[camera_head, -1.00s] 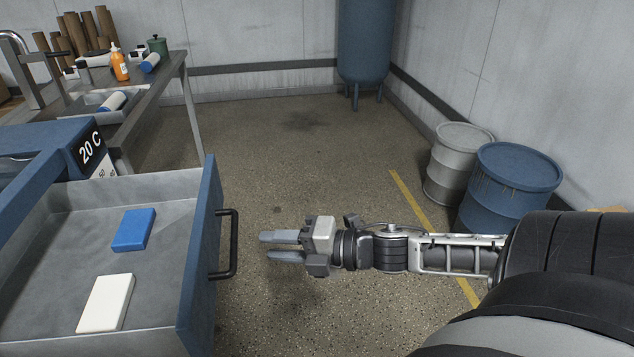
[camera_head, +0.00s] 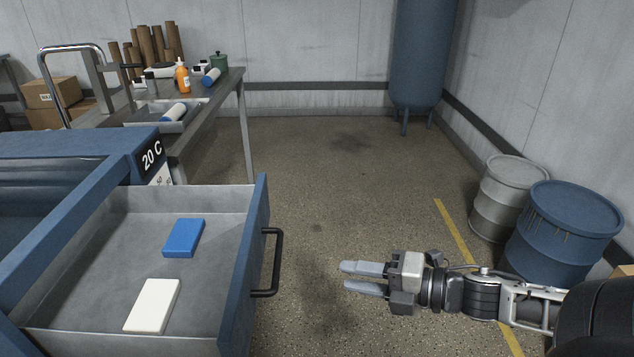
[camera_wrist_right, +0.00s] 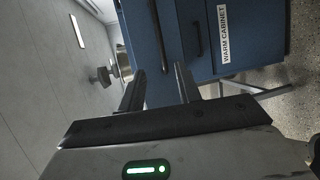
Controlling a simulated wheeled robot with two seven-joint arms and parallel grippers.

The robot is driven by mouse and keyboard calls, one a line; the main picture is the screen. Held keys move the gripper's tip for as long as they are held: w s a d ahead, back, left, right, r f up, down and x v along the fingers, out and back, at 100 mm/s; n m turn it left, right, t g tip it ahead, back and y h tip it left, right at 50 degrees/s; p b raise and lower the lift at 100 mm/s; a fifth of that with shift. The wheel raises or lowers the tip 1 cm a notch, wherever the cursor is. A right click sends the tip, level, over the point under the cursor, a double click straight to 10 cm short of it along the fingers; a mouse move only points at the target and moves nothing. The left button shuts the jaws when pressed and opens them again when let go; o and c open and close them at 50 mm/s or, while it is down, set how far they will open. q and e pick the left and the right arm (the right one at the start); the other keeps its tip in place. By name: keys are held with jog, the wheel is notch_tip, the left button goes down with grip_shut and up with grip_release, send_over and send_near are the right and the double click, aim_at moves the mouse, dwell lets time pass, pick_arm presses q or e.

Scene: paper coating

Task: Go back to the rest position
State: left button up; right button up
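My right gripper (camera_head: 364,278) is in the head view, right of the open drawer and apart from its handle, over the floor. Its two fingers are parted with nothing between them. In the right wrist view the fingers (camera_wrist_right: 160,88) are also apart and empty, with a blue cabinet (camera_wrist_right: 225,25) labelled WARM CABINET beyond them. My left gripper is not in view.
The blue drawer (camera_head: 258,215) stands open with a black handle (camera_head: 277,262); a blue block (camera_head: 184,238) and a white block (camera_head: 153,306) lie inside. A grey drum (camera_head: 503,205) and a blue drum (camera_head: 563,235) stand at right. A bench (camera_head: 222,92) is behind. Floor between is clear.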

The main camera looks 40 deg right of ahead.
notch_tip(320, 180, down, 7)
jog(key=s+m+g+h, duration=0.2)
jog(key=m+h, duration=0.7)
jog(key=m, duration=0.6)
jog(key=s+a+f+m+g+y, duration=0.1)
jog(key=s+a+f+m+g, duration=0.1)
jog(key=s+a+m+g, duration=0.85)
jog(key=w+a+f+n+t+y, duration=0.2)
jog(key=w+a+f+t, duration=0.4)
jog(key=t, duration=0.3)
jog(key=shift+w+a+n+y, duration=0.3)
jog(key=shift+w+n, duration=0.15)
jog(key=shift+w, duration=0.45)
jog(key=shift+t, duration=0.25)
